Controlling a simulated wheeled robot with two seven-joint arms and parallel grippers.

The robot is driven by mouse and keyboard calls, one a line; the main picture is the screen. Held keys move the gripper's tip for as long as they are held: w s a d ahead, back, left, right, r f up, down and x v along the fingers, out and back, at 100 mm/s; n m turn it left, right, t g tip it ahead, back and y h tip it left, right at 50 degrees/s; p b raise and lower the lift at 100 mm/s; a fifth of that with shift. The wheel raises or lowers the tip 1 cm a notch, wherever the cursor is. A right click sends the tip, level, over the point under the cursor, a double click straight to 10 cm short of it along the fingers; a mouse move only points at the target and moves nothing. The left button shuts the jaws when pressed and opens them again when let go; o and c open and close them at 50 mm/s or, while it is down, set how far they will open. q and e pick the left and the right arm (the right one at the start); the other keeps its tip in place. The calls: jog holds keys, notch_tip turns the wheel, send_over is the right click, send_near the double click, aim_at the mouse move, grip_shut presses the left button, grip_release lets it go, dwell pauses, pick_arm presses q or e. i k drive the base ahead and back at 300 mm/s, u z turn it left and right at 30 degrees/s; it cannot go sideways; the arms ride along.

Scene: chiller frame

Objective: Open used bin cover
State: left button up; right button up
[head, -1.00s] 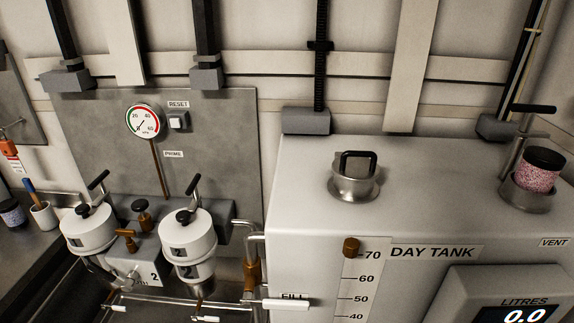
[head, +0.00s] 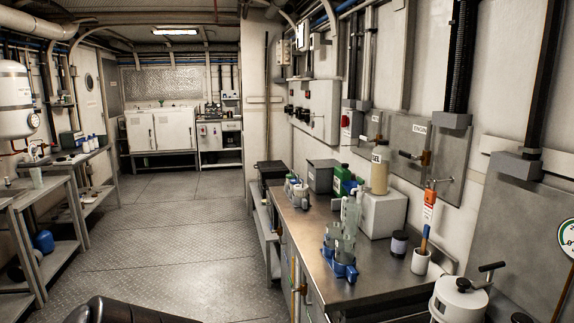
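No bin with a readable "used" label shows in the head view, so I cannot tell which container is the used bin. A grey lidded box (head: 321,176) stands toward the far end of the steel bench, and its top looks shut. A dark box (head: 272,174) sits to its left at the bench's far end. Neither of my grippers is in view.
The steel workbench (head: 325,281) runs along the right wall with bottles, a blue rack (head: 341,268) and a white cup (head: 420,262). A white canister (head: 457,300) is at lower right. Shelved tables line the left. The plate floor (head: 180,235) between is clear.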

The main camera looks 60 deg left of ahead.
aim_at(325, 163)
jog(key=u, duration=2.7)
jog(key=i, duration=5.65)
jog(key=z, duration=3.2)
